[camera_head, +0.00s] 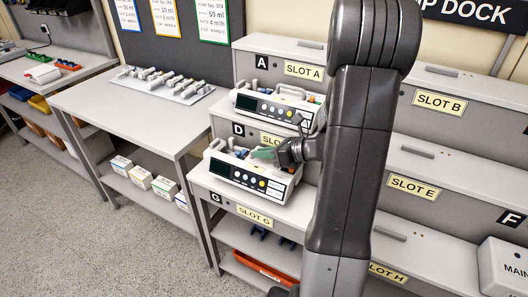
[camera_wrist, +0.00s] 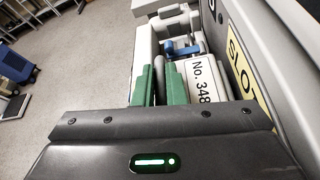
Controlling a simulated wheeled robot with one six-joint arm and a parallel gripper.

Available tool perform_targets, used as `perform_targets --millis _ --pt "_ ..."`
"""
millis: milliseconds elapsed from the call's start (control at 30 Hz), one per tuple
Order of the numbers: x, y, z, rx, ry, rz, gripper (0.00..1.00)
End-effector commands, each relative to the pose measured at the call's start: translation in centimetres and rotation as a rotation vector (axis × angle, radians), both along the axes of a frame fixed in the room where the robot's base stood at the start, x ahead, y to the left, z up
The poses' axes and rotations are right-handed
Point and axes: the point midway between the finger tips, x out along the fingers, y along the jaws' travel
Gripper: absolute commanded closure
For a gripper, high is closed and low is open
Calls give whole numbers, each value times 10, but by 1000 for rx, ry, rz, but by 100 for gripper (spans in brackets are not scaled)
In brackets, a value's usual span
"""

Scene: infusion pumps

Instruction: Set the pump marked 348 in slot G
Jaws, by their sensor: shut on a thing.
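The pump marked 348 (camera_wrist: 197,80) is white, its number label readable in the wrist view. In the head view, it is the white pump (camera_head: 240,178) with a dark button panel, level-looking at the slot G ledge (camera_head: 297,212), above the yellow SLOT G sign (camera_head: 255,216). I cannot tell whether it fully rests on the ledge or hovers slightly. My gripper (camera_head: 265,153) is shut on the pump's top; its green fingers (camera_wrist: 160,88) close around a grey handle part in the wrist view. My arm hides the pump's right surroundings.
Another pump (camera_head: 280,106) stands one tier up, on the slot D ledge, close behind. The slot A tier (camera_head: 285,43) above is bare. A grey side table (camera_head: 125,108) with a rack of small items stands left. An orange tray (camera_head: 268,270) lies on the shelf below.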

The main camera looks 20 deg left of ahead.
Motion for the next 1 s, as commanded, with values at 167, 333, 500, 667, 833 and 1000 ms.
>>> perform_targets --millis 167,333,500,667,833,1000 --pt "0 0 -4 3 -1 0 100" --pt "0 0 -6 0 0 0 84" --pt "0 0 -6 0 0 0 68" --pt "0 0 -5 0 0 0 68" --pt "0 0 6 1 0 0 68" --pt "2 -26 18 1 -2 -6 68"
